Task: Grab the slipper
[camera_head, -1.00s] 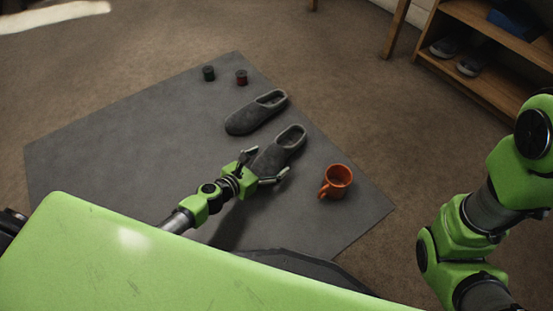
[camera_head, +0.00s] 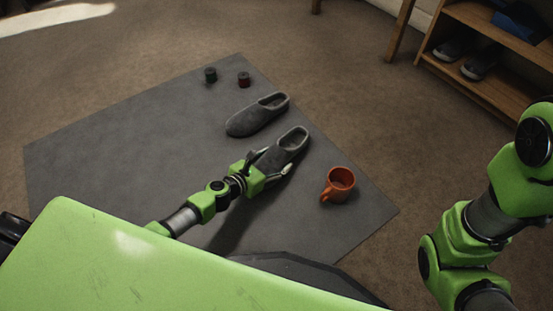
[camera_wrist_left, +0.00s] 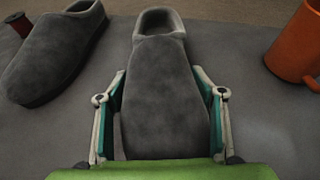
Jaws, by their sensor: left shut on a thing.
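Two dark grey slippers lie on the grey mat (camera_head: 110,150). The nearer slipper (camera_head: 287,147) has its toe toward me and its heel opening away. My left gripper (camera_head: 270,162) is shut on its toe part, with one finger on each side. In the left wrist view this slipper (camera_wrist_left: 163,95) fills the space between the fingers. The other slipper (camera_head: 257,117) lies behind it, apart from the gripper; it also shows at the left of the left wrist view (camera_wrist_left: 55,55). My right gripper is out of view; only part of the right arm shows.
An orange mug (camera_head: 340,184) stands on the mat to the right of the held slipper. A green spool (camera_head: 210,75) and a red spool (camera_head: 243,79) stand at the far edge. A wooden shelf (camera_head: 480,85) with shoes is at the back right. The mat's left part is clear.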

